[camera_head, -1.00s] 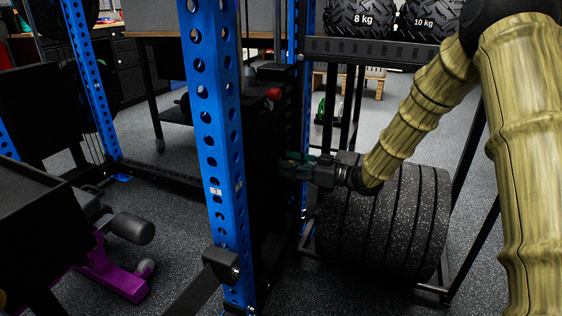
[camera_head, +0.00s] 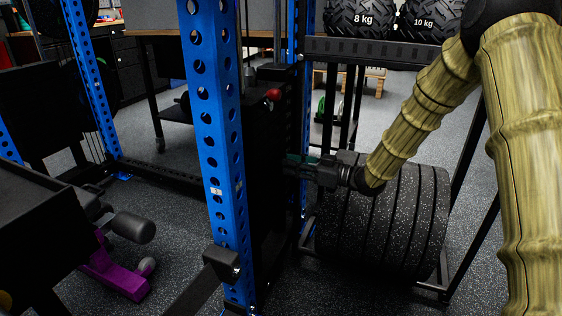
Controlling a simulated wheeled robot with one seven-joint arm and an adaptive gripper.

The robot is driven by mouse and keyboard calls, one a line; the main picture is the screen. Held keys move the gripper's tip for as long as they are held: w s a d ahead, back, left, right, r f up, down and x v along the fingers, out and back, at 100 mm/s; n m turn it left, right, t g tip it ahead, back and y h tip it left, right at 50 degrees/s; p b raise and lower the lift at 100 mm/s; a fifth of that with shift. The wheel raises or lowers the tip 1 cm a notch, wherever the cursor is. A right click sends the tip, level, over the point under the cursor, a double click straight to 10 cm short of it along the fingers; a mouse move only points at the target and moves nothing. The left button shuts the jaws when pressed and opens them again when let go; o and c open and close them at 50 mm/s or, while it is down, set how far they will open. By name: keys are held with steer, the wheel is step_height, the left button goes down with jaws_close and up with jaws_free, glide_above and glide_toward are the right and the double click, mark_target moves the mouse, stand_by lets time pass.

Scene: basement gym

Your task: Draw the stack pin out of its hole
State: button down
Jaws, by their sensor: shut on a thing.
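The black weight stack (camera_head: 262,150) stands behind the blue upright, in the middle of the view. My gripper (camera_head: 292,167) reaches in from the right, level, with its fingertips beside the right side of the stack. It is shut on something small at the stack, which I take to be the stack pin. The pin itself is hidden by the fingers and dark shadow, so I cannot tell how much of it is in its hole. A red knob (camera_head: 273,94) shows higher up, near the top of the stack, apart from my gripper.
A blue perforated upright (camera_head: 212,150) stands just left of the stack. Speckled black plates (camera_head: 400,225) sit below and right of my wrist. A rack shelf (camera_head: 380,50) holds 8 kg and 10 kg balls above. A purple-framed bench (camera_head: 115,275) is at lower left.

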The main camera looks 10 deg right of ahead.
steer(key=p+v, duration=0.4)
steer(key=v, duration=0.5)
steer(key=shift+p, duration=0.4)
stand_by(0.9)
